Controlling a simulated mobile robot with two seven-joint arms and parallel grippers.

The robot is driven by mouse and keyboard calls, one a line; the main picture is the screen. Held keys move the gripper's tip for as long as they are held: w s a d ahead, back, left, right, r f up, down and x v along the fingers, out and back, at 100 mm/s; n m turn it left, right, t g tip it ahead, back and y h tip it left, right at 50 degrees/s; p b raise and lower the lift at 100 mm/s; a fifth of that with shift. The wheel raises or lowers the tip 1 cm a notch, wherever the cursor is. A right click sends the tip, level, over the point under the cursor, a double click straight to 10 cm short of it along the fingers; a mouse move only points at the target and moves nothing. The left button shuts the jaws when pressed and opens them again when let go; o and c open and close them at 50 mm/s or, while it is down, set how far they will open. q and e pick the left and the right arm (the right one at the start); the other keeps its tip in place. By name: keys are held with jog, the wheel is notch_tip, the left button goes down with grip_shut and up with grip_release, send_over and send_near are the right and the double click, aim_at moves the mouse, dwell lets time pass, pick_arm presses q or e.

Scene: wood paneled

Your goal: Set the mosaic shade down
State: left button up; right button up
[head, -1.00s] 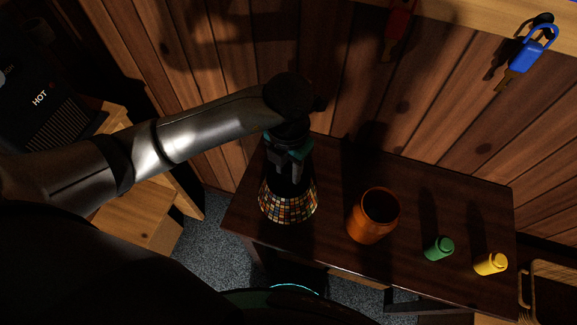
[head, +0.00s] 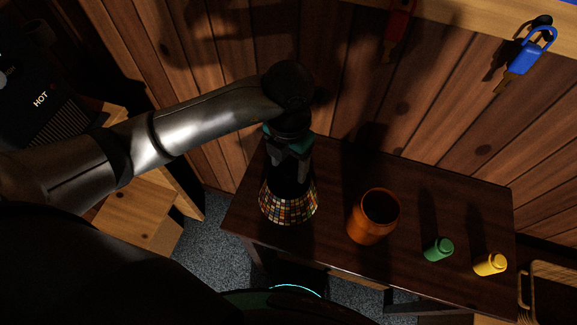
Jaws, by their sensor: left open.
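The mosaic shade (head: 289,205), a flared cone of small coloured tiles, stands upright on the left part of the dark wooden table (head: 330,262). My left gripper (head: 291,165) is directly above the shade's narrow top, pointing down. It is open. The dark area between the fingers and the shade hides whether they touch. My right gripper is not in view.
An orange pot (head: 373,218) stands just right of the shade. Keys with a blue tag (head: 533,50) hang on the wood wall behind. A wicker basket (head: 550,290) is at lower right.

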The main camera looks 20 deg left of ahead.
pick_arm(q)
notch_tip(320, 180, up, 10)
jog(key=shift+p, duration=0.3)
jog(key=shift+f, duration=0.1)
dwell(1.8)
